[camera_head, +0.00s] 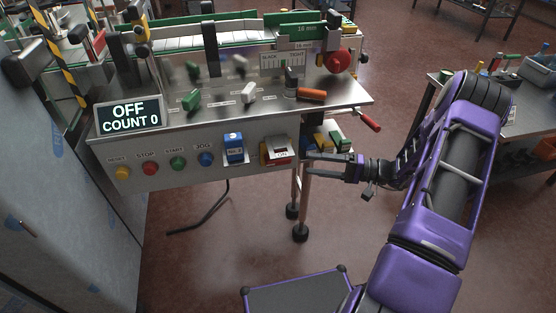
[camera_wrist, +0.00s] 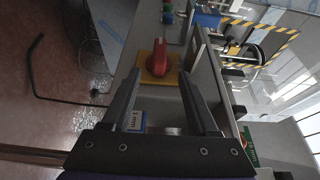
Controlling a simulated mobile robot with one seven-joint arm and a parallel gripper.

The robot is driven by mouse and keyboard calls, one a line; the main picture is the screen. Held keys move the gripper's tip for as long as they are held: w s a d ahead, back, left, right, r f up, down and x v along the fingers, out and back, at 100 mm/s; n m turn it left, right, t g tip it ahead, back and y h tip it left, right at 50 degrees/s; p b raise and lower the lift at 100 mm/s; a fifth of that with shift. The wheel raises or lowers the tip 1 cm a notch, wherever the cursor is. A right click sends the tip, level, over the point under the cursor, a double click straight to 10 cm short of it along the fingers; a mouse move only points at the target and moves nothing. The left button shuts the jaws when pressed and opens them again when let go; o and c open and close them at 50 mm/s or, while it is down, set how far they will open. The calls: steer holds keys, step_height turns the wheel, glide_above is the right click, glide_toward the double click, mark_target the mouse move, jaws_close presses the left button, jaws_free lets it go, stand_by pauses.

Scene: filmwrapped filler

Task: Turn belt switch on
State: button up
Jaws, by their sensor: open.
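A red switch handle (camera_head: 277,151) on a yellow plate sits at the right end of the machine's front panel (camera_head: 215,172). In the wrist view the red handle (camera_wrist: 159,58) stands out from its yellow plate (camera_wrist: 150,79), between and just beyond my fingertips. My gripper (camera_head: 312,165) is open and empty, level with the panel to the right of the switch; its fingers also show in the wrist view (camera_wrist: 160,80). I see no contact with the handle. The display (camera_head: 130,115) reads OFF and COUNT 0. Which switch is the belt switch cannot be read.
A blue-framed device (camera_head: 234,149) sits left of the red switch. Yellow, red, green and blue buttons (camera_head: 177,164) line the panel further left. An orange handle (camera_head: 312,95) lies on the machine top. A red-tipped lever (camera_head: 370,121) juts out at right. Open floor lies below.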

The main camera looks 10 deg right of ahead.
mark_target(264, 158)
steer(key=x, duration=1.1)
steer(key=shift+s, duration=0.1)
jaws_close()
